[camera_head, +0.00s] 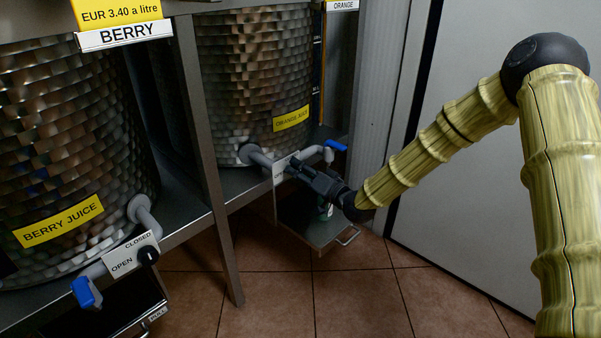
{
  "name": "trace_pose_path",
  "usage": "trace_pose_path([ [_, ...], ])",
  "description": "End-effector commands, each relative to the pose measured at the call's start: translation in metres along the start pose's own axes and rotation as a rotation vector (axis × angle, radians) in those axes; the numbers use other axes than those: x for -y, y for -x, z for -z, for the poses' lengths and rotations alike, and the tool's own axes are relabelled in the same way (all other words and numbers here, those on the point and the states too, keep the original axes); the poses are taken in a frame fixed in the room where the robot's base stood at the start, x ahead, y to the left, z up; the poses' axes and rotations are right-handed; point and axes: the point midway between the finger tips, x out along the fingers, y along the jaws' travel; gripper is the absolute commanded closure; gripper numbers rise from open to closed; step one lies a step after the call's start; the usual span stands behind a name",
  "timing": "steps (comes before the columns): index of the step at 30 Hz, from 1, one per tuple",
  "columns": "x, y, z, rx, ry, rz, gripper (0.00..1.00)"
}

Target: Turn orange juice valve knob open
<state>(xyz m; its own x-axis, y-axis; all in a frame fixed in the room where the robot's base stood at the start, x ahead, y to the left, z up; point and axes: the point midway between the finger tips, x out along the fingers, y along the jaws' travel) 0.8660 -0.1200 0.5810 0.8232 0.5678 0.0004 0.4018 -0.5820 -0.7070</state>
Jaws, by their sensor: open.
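The orange juice tank (255,70) is a shiny metal barrel with a yellow label (291,119) reading orange juice. A grey pipe (258,156) leaves its lower front and runs to a pale valve plate (280,171) and a blue-tipped spout (335,145). My gripper (296,168) is at the valve plate, its fingers pointing left towards it. The gripper is open. The valve knob itself is hidden behind the fingers, so I cannot tell whether they touch it or which way it is turned.
The berry juice tank (60,150) stands at the left, with its own black knob (148,255) and blue spout (86,292). A metal post (207,150) stands between the tanks. A small tray (318,228) sits below my gripper. The tiled floor (340,300) in front is clear.

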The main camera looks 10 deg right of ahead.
Motion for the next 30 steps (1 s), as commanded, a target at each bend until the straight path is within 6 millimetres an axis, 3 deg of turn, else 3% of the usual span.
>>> trace_pose_path([
  [2,0.0000,0.0001,0.0000,0.000,0.000,0.000,0.45],
  [9,-0.0001,0.0004,0.0000,0.000,0.000,0.000,0.88],
  [20,0.0002,0.0006,0.0003,-0.001,0.047,0.001,0.88],
  [30,0.0015,0.0004,0.0002,-0.008,0.280,0.011,0.88],
])
